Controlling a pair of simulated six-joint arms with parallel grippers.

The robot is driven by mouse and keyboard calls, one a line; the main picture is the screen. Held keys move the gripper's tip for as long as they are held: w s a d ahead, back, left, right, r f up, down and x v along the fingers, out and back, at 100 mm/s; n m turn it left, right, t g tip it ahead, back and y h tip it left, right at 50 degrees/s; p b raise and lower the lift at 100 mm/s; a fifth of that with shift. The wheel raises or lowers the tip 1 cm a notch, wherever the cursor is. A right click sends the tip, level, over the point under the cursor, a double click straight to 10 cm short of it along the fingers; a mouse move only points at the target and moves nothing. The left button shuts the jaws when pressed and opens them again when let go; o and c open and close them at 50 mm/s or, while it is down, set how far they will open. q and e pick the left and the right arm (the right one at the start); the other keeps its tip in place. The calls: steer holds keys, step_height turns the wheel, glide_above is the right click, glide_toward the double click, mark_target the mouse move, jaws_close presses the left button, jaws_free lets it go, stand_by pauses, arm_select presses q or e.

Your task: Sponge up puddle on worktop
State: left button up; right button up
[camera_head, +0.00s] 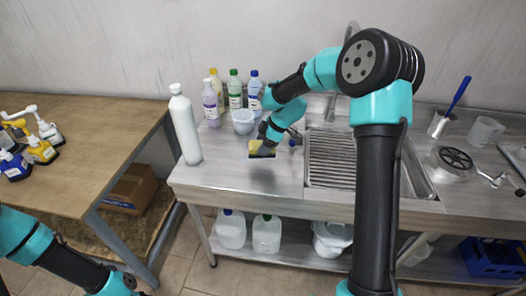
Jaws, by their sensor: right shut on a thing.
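A yellow sponge with a dark underside (262,149) is held by my right gripper (266,138). The gripper is shut on it, over the left part of the metal worktop (232,176), left of the sink. I cannot tell whether the sponge touches the surface. No puddle can be made out clearly; the area around the sponge is partly hidden by the gripper. My left arm shows at the lower left, but its gripper is not visible.
A tall white bottle (185,126) stands at the worktop's left edge. Several detergent bottles (235,90) and a white bowl (243,122) stand behind the sponge. The ridged sink tray (331,160) is to the right. A wooden table (92,135) holds spray bottles.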

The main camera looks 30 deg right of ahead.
steer(key=shift+r, duration=1.05)
